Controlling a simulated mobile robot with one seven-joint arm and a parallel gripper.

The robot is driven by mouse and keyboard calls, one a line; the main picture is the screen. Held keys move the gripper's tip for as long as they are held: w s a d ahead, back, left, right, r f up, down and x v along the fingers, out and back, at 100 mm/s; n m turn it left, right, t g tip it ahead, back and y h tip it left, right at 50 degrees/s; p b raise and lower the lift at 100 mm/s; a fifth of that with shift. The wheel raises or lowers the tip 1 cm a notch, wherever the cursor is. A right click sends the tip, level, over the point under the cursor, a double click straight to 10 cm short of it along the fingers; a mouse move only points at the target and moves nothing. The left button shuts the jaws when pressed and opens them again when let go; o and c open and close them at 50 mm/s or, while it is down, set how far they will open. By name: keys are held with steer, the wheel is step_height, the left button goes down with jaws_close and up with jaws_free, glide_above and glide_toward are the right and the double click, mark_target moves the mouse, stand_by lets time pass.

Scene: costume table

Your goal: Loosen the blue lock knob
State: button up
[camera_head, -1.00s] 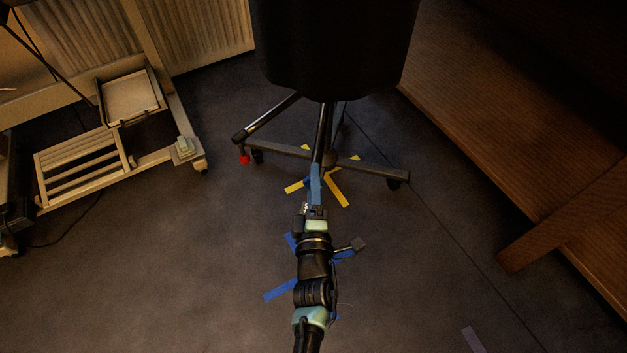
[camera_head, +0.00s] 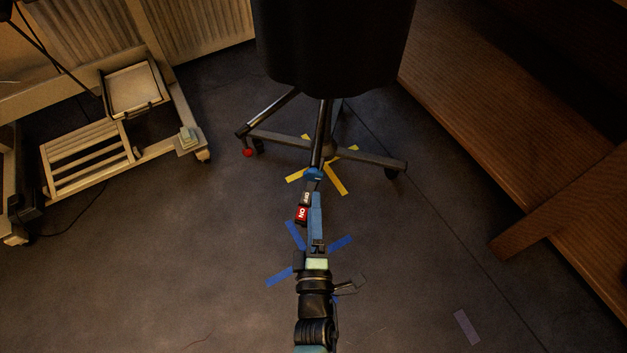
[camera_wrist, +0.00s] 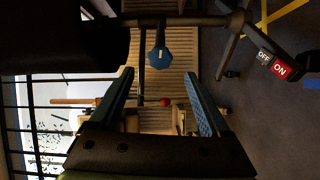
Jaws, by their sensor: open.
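The blue lock knob (camera_wrist: 159,58) is a round, lobed knob with a pale mark on its face. In the wrist view it sits ahead of my fingertips, near the middle of the gap between them. In the head view the blue knob (camera_head: 313,174) shows low on the stand's tube, just beyond my fingers. My gripper (camera_head: 316,195) has blue fingers pointing toward it. In the wrist view my gripper (camera_wrist: 159,75) is open, with nothing between the fingers. The two fingers overlap in the head view.
A switch block with a red ON part (camera_head: 302,214) and a dark OFF part (camera_head: 306,198) hangs by my fingers. A red knob (camera_head: 248,153) is on the base's left leg. A dark covered body (camera_head: 335,45) stands above. A pale trolley (camera_head: 125,140) is left, a wooden bench (camera_head: 510,120) right.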

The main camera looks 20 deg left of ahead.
steer(key=v, duration=0.4)
steer(key=shift+p, duration=0.4)
steer(key=w+d+r+m+t+h+p, duration=0.1)
steer(key=w+d+r+m+t+p, duration=0.1)
steer(key=w+r, duration=0.55)
steer(key=w+d+r+m+t+h+p, duration=0.1)
steer(key=w+d+r+m+h, duration=0.2)
steer(key=r, duration=0.8)
steer(key=w+d+r+m+t+h+p, duration=0.1)
steer(key=w+d+r+m+t+p, duration=0.15)
steer(key=r, duration=1.05)
steer(key=w+d+r+m+t+h+p, duration=0.1)
steer(key=w+r+m, duration=0.25)
steer(key=r, duration=0.85)
steer(key=s+d+r+m+t+p, duration=0.1)
steer(key=s+r+m+p, duration=0.3)
steer(key=r, duration=0.9)
steer(key=s+r+m+t+h+p, duration=0.1)
steer(key=s+r+m+t, duration=0.15)
steer(key=s+r, duration=0.7)
steer(key=s+d+r+m+t+p, duration=0.1)
steer(key=s+r+m+p, duration=0.2)
steer(key=r, duration=1.2)
step_height(320, 180, up, 35)
steer(key=p, duration=3.4)
steer(key=shift+w+r+m+p, duration=0.2)
steer(key=shift+w+m+p, duration=0.1)
steer(key=shift+m+p, duration=0.05)
